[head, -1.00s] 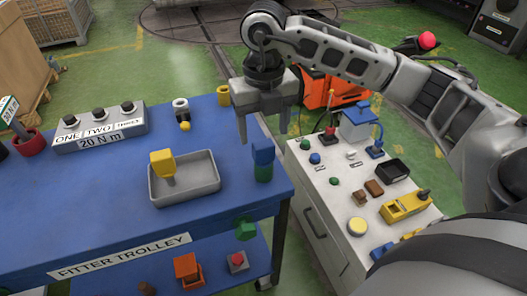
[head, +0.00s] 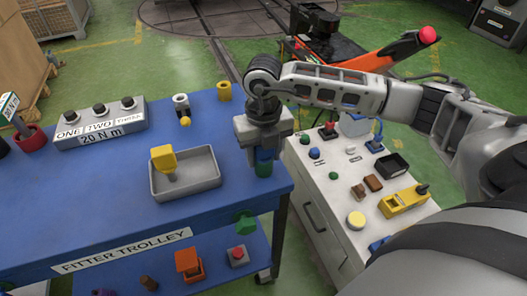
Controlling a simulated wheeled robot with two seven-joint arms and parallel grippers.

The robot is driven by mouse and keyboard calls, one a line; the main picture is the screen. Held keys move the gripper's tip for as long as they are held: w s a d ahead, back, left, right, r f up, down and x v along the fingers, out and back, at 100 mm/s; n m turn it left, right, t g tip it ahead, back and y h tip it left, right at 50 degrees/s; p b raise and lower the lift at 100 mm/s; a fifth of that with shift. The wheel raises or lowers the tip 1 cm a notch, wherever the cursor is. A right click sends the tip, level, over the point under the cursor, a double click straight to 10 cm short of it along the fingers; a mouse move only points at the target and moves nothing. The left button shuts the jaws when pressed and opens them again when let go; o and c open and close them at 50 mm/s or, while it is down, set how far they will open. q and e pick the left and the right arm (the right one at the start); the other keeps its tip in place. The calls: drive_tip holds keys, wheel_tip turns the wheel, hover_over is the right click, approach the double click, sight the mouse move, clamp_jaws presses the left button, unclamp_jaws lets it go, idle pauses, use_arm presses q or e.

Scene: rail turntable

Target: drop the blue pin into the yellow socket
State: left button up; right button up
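The blue pin (head: 265,154) stands near the right edge of the blue trolley top, with a green part (head: 264,170) beneath it that looks like a green socket. My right gripper (head: 265,150) points down over the pin, with its fingers at the pin's sides. It hides the pin's upper part, and I cannot tell whether the fingers touch or grip it. A small yellow cylinder, which looks like the yellow socket (head: 224,92), stands upright at the trolley's back edge, left of and behind the gripper. My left gripper is not in view.
A grey tray (head: 212,182) with a yellow piece (head: 163,158) lies left of the pin. A white ring-topped part (head: 181,103) stands left of the yellow socket. A button box (head: 100,127) is farther left. A white cabinet (head: 330,205) with several parts stands right.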

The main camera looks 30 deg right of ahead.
drive_tip(key=c, duration=0.5)
drive_tip(key=o, duration=0.4)
drive_tip(key=c, duration=0.5)
drive_tip(key=shift+r+p, duration=0.4)
drive_tip(key=shift+r, duration=0.25)
drive_tip(key=shift+r+p, duration=1.4)
drive_tip(key=shift+r, duration=1.7)
